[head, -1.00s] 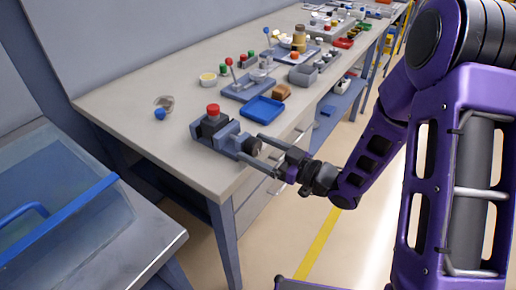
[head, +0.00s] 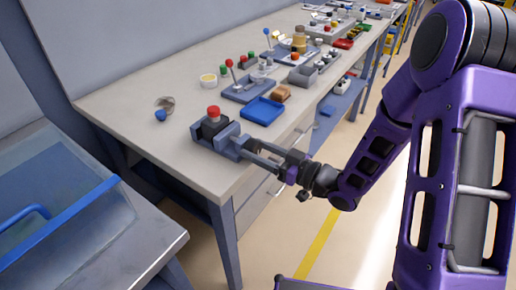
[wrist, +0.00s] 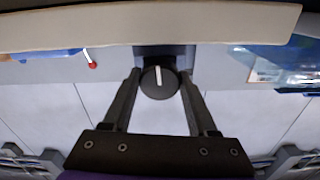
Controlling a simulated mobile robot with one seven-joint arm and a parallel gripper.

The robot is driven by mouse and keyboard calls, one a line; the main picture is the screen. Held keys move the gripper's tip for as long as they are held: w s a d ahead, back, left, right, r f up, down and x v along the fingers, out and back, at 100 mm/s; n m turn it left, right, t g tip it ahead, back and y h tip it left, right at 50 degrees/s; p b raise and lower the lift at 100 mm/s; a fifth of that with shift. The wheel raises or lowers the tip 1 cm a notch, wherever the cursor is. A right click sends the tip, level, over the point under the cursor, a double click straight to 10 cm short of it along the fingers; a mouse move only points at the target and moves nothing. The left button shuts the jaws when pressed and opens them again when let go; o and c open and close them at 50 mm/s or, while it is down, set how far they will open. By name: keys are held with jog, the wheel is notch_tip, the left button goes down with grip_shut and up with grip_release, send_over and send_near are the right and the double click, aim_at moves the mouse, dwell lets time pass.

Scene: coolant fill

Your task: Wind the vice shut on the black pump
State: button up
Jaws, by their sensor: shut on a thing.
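The grey vice (head: 229,147) sits at the bench's near edge. The black pump (head: 212,128), with a red cap, stands upright between its jaws; I cannot tell whether both jaws touch it. The vice's round black knob (wrist: 159,82) faces me in the wrist view, its white mark nearly upright. My gripper (head: 247,149) reaches in from the right, level with the vice's near end. Its two fingers, also in the wrist view (wrist: 161,78), are shut on the knob from either side. In the head view the fingers largely hide the knob.
A blue tray (head: 262,111) lies behind the vice, beside a grey fixture (head: 248,88) with a red-tipped lever. A blue-capped item (head: 160,115) lies to the left. A clear tank with a blue edge (head: 60,200) stands at lower left. Bench around the vice's left is bare.

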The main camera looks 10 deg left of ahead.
jog(key=o, duration=1.4)
jog(key=v, duration=1.7)
jog(key=shift+s+d+p, duration=0.2)
jog(key=shift+p, duration=0.1)
